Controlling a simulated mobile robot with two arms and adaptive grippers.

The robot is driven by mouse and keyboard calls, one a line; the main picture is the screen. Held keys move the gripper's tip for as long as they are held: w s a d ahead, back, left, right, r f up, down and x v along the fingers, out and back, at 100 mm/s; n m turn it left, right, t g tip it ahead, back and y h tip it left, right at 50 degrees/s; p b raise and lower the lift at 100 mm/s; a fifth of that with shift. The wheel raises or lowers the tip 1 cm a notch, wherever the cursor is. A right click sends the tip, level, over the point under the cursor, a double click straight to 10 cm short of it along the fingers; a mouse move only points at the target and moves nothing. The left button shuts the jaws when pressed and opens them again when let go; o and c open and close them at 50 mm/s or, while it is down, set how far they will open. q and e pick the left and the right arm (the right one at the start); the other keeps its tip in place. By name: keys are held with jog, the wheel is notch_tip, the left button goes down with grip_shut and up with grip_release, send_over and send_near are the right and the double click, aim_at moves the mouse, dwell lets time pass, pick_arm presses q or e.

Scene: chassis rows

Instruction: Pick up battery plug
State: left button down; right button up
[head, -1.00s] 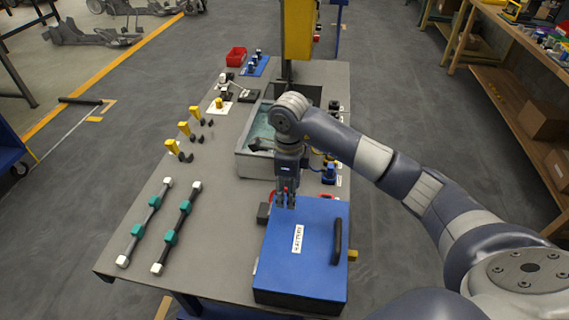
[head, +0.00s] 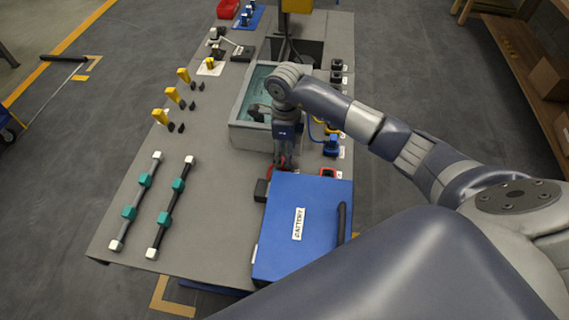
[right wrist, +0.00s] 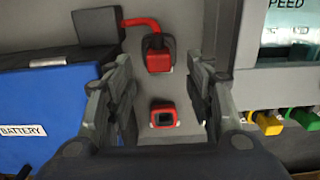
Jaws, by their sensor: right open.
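The battery plug (right wrist: 158,55) is red. In the right wrist view a red cable runs from it to a black block (right wrist: 98,27) at the corner of the blue battery box (right wrist: 45,92). A red socket-like piece with a dark face (right wrist: 163,117) sits lower in that view. In the head view the plug shows only as a bit of red beside my right gripper (head: 284,166). The battery box (head: 318,205) is just in front of it. In the right wrist view my right gripper (right wrist: 163,97) is open and empty, its fingers either side of the two red pieces. My left gripper is out of view.
The grey tank (head: 240,128) stands behind the gripper. Yellow (right wrist: 267,123) and green (right wrist: 302,120) connectors lie to the right in the wrist view. Two dark rods with teal sleeves (head: 171,211) lie on the left of the table. Yellow-handled tools (head: 174,95) stand farther back.

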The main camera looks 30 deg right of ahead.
notch_tip(320, 180, down, 4)
jog(key=shift+a+r, duration=0.1)
jog(key=shift+r, duration=0.1)
jog(key=shift+f, duration=0.15)
grip_shut()
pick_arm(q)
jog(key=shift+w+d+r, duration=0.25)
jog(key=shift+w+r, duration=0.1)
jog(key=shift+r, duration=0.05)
